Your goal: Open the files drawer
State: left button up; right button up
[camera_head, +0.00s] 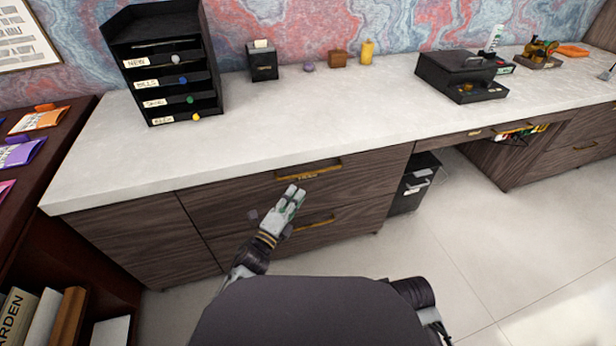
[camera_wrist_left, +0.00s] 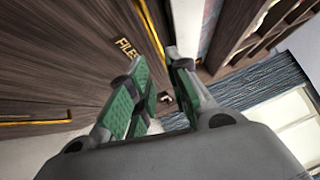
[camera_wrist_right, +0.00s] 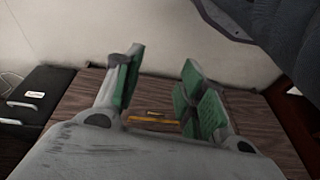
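The files drawer (camera_head: 258,190) is the upper wooden drawer under the white desktop, and its front looks closed and flush. Its gold handle (camera_head: 308,170) runs along the top edge, with a small label below it. In the left wrist view the FILES label (camera_wrist_left: 128,48) and the gold handle (camera_wrist_left: 151,28) show just beyond the fingertips. My left gripper (camera_head: 291,193) is open and empty, in front of the drawer, just below the handle in the head view. Contact cannot be told.
A lower drawer with a gold handle (camera_head: 314,222) is beneath. A black bin (camera_head: 414,184) stands on the floor right of the drawers. A black tray organizer (camera_head: 165,65) and small items stand on the desktop (camera_head: 270,112). A dark bookshelf (camera_head: 50,225) is at the left.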

aim_at(308, 177)
pick_arm(q)
jog(key=b+x, duration=0.1)
jog(key=x, duration=0.8)
pick_arm(e)
notch_tip(308, 177, up, 2)
jog(key=shift+a+r, duration=0.1)
jog(key=shift+a, duration=0.05)
dwell(0.3)
pick_arm(q)
grip_shut()
pick_arm(e)
jog(key=shift+s, duration=0.1)
